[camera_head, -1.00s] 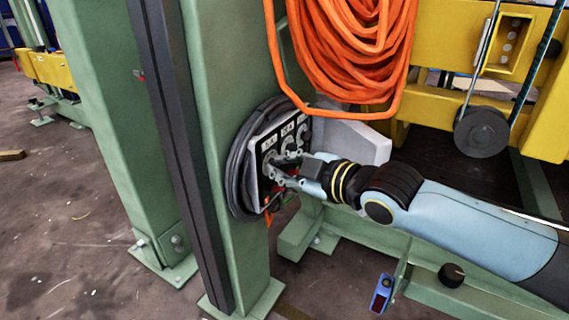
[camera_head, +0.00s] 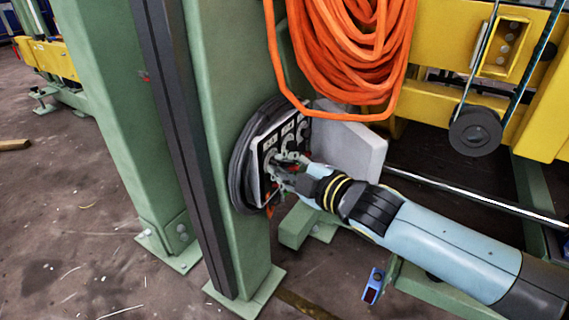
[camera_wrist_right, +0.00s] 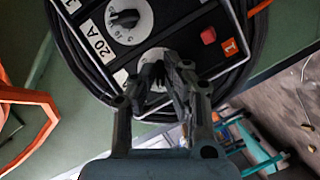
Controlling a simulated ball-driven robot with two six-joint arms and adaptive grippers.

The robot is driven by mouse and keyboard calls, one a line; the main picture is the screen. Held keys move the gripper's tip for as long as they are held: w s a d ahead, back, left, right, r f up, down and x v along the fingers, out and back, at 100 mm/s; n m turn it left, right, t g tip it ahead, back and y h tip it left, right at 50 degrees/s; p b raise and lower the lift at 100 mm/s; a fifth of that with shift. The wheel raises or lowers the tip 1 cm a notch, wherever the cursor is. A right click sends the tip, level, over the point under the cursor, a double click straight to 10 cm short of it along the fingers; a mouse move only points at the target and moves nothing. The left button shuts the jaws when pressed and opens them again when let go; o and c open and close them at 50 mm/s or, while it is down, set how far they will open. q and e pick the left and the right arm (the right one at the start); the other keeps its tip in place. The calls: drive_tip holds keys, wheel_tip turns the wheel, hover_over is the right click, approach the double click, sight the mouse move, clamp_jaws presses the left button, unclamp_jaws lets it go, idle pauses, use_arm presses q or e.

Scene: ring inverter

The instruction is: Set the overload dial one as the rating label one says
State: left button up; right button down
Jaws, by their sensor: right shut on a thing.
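The control panel (camera_head: 268,142) is mounted on the green post, with a column of dials and white labels. In the right wrist view, a dial with a dark knob (camera_wrist_right: 126,19) and white scale is uncovered, beside a white label reading 20 A (camera_wrist_right: 98,42). A second dial (camera_wrist_right: 150,57) lies below it, nearest the orange tag marked 1 (camera_wrist_right: 230,45). My right gripper (camera_head: 284,167) is shut on this second dial's knob; its fingers (camera_wrist_right: 165,76) hide most of the knob and scale. The label beside it (camera_wrist_right: 120,78) is too small to read. My left gripper is out of view.
A red button (camera_wrist_right: 208,35) sits on the panel near the gripped dial. Black cable (camera_head: 241,175) is coiled around the panel. A large orange cable coil (camera_head: 350,50) hangs just above. A grey plate (camera_head: 345,145) stands behind my wrist.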

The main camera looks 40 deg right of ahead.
drive_tip(key=c, duration=1.7)
unclamp_jaws()
drive_tip(key=shift+r, duration=0.35)
drive_tip(key=o, duration=0.8)
drive_tip(key=r, duration=0.6)
drive_tip(key=shift+w+r, duration=0.2)
drive_tip(key=shift+r, duration=0.1)
drive_tip(key=shift+c, duration=0.2)
wheel_tip(320, 180, up, 2)
drive_tip(key=shift+s+r, duration=0.15)
drive_tip(key=shift+r, duration=0.1)
drive_tip(key=c, duration=0.8)
drive_tip(key=shift+o, duration=0.2)
drive_tip(key=shift+r, duration=0.15)
